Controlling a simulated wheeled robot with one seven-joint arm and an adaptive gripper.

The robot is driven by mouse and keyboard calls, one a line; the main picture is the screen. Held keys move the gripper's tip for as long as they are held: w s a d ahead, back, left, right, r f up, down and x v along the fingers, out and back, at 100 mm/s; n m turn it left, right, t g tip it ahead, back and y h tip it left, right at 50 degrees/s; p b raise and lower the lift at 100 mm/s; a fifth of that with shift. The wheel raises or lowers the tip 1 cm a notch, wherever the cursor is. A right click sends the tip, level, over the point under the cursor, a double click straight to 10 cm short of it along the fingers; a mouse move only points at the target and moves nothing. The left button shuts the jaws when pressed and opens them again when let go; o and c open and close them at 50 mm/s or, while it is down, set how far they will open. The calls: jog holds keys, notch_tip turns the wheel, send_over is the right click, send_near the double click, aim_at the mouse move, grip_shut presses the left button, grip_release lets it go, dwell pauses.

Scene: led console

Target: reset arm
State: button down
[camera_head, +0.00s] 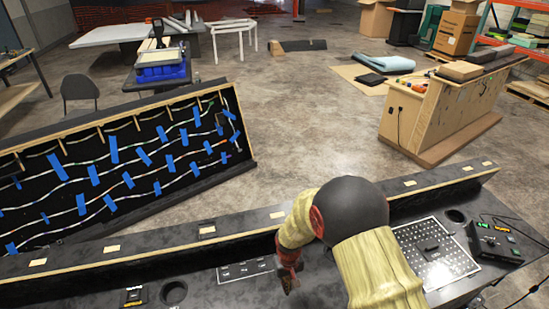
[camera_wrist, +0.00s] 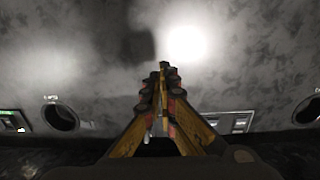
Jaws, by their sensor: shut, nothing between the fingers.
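My gripper (camera_head: 289,283) hangs above the dark console top in the head view, near the front middle. In the wrist view my gripper (camera_wrist: 164,68) has its two fingers together, with nothing between them. My arm comes in from the lower right and hides part of the console (camera_head: 75,290). The console surface also fills most of the wrist view (camera_wrist: 250,60). The fingertips are apart from any object that I can see.
A round hole (camera_head: 174,292) is left of my gripper. A wooden-framed panel with blue tape (camera_head: 120,165) stands behind at left. The concrete floor (camera_head: 300,130) beyond is open.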

jog(key=s+d+r+m+t+b, duration=0.1)
jog(key=s+d+r+t+b, duration=0.1)
jog(key=s+r, duration=0.4)
jog(key=s+d+r+m+t+b, duration=0.1)
jog(key=s+d+r+b, duration=0.4)
jog(key=r, duration=0.9)
jog(key=s+d+r+m+t+b, duration=0.1)
jog(key=s+d+r+t+b, duration=0.2)
jog(key=s+d+r, duration=0.4)
jog(key=b+v, duration=0.1)
jog(key=v, duration=0.3)
jog(key=shift+d+r, duration=0.2)
